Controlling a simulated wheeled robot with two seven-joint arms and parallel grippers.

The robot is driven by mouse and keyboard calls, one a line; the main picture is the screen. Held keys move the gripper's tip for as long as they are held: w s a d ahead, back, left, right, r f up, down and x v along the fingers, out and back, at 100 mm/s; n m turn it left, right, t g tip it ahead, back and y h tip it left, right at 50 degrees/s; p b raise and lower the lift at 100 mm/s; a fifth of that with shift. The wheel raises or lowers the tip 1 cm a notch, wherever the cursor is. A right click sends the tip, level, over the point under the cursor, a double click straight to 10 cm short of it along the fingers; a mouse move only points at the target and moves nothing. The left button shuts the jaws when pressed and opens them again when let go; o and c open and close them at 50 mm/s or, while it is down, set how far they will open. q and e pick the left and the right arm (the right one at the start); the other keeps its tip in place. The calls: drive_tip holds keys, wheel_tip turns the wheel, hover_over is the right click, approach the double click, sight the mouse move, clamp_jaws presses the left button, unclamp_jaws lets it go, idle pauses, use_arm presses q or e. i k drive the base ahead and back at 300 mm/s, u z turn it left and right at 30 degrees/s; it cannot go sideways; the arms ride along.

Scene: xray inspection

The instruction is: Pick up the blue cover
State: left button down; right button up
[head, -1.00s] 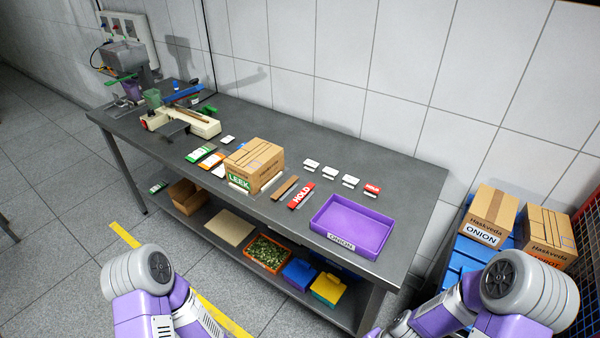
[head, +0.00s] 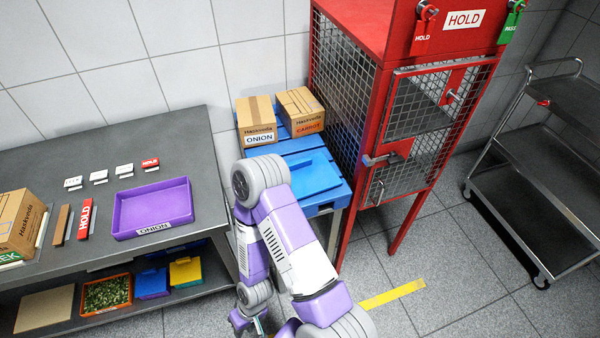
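A flat blue cover (head: 313,174) with a raised strip lies on the blue stand (head: 325,204) in the middle of the head view, in front of two cardboard boxes. My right arm rises in front of the stand and hides part of its left side. My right gripper (head: 250,325) is low at the bottom edge, well below the cover and apart from it. Its fingers are small and partly cut off, so I cannot tell whether it is open. My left gripper is out of view.
Cardboard boxes marked ONION (head: 257,117) and CARROT (head: 300,108) stand behind the cover. A red mesh HOLD cage (head: 385,120) stands close on the right. A grey table (head: 90,155) with a purple tray (head: 152,208) is on the left. A steel cart (head: 530,180) is at far right.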

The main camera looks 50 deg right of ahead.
sight(312, 174)
drive_tip(key=z, duration=1.45)
drive_tip(key=k, duration=0.45)
drive_tip(key=u, duration=0.9)
drive_tip(key=i, duration=0.5)
drive_tip(key=z, duration=2.3)
